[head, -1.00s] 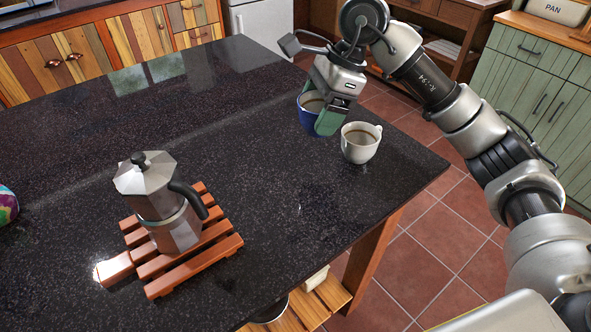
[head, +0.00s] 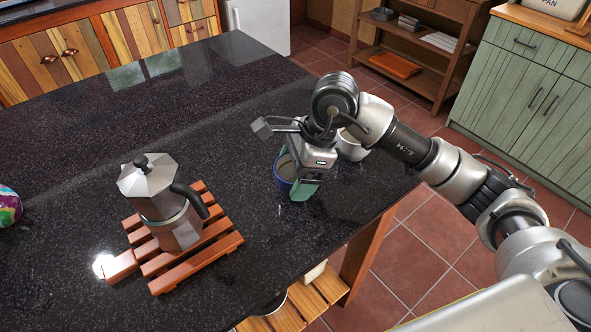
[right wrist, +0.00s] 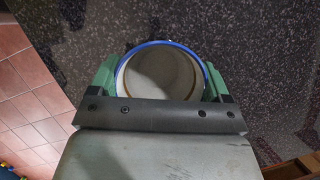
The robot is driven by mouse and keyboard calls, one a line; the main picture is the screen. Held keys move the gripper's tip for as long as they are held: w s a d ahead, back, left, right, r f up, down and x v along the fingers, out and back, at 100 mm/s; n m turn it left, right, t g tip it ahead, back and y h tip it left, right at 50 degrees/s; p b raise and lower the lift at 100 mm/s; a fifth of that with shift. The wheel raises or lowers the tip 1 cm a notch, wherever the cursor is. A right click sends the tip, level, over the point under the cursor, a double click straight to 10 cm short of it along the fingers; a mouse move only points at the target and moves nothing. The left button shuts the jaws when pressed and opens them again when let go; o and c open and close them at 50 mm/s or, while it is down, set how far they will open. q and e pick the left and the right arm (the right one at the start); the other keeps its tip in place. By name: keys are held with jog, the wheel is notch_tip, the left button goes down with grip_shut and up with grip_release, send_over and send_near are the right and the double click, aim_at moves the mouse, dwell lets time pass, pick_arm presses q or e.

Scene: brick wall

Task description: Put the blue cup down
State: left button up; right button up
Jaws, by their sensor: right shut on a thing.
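The blue cup (head: 281,172) is upright and partly hidden by my right gripper (head: 298,186). The gripper is shut on the cup. In the right wrist view the cup (right wrist: 160,76) sits between the green fingers of the gripper (right wrist: 160,85), its blue rim showing and something brownish-grey inside. The cup is over the dark speckled counter (head: 110,100); I cannot tell whether its base touches the counter. My left gripper is not in view.
A white cup (head: 351,149) stands behind my right arm, partly hidden. A moka pot (head: 160,205) stands on a reddish wooden trivet (head: 222,246) at left. A colourful round object (head: 8,206) is at the left edge. Counter between pot and blue cup is clear.

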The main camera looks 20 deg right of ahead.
jog(key=shift+f, duration=0.2)
jog(key=o, duration=0.9)
jog(key=shift+r, duration=0.1)
jog(key=b+v, duration=0.1)
jog(key=v, duration=1.1)
jog(key=shift+r, duration=0.15)
